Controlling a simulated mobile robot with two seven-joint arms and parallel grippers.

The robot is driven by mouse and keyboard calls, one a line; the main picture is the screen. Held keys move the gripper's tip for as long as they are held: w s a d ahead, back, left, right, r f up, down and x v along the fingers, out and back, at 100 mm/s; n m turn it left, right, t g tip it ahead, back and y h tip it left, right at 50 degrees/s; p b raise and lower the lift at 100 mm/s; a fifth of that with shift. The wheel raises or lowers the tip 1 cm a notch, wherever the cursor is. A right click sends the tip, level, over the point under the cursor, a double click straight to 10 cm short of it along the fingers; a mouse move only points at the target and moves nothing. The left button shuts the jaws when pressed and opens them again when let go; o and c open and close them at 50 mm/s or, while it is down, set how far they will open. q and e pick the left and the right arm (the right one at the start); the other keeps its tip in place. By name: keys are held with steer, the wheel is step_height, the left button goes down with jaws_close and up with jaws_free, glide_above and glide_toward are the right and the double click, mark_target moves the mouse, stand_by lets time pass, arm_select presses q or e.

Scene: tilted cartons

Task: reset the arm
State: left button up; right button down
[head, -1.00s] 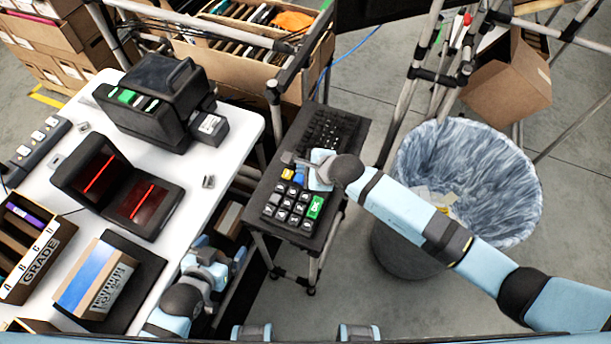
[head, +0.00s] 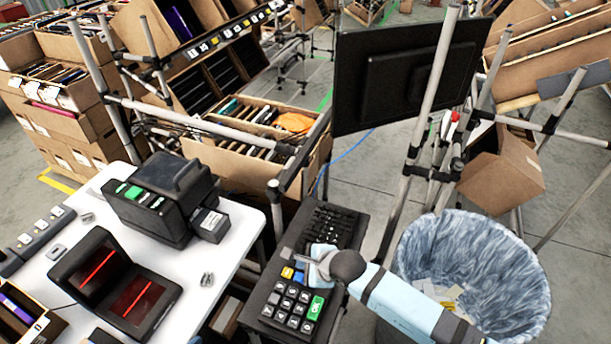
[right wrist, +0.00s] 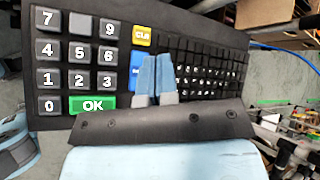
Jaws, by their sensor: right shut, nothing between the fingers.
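My right arm comes in from the lower right in the head view. Its gripper (head: 301,260) is over the black keypad and keyboard (head: 262,303) on a narrow stand. In the right wrist view the gripper's two light blue fingers (right wrist: 155,80) are together with nothing between them. They point at the keys beside the blue key, below the yellow CLR key (right wrist: 142,36). Whether the fingertips touch the keys is not clear. The green OK key (right wrist: 93,104) is clear of the fingers. My left gripper is not in the head view now.
A white table (head: 230,262) at left holds a black label printer (head: 160,195) and a scanner with red lines (head: 135,300). A bin with a blue-grey liner (head: 470,270) stands at right. A black monitor (head: 405,75) and metal posts rise behind the keyboard.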

steer(key=s+r+m+t+y, duration=0.4)
steer(key=s+r+m+y, duration=0.35)
steer(key=m, duration=1.05)
steer(key=s+d+f+m+t+h, duration=0.25)
steer(key=d+m+h, duration=0.35)
steer(key=m, duration=0.6)
steer(key=s+d+f+m+t+h, duration=0.25)
steer(key=d+m, duration=0.55)
steer(key=m, duration=0.4)
steer(key=s+d+f+m+g+h, duration=0.2)
steer(key=s+d+f+m+g, duration=0.2)
steer(key=s+m, duration=0.4)
steer(key=shift+s+d+f+m+h, duration=0.15)
steer(key=shift+d+f+m+h, duration=0.25)
steer(key=shift+d+f+m, duration=0.6)
steer(key=shift+r, duration=0.1)
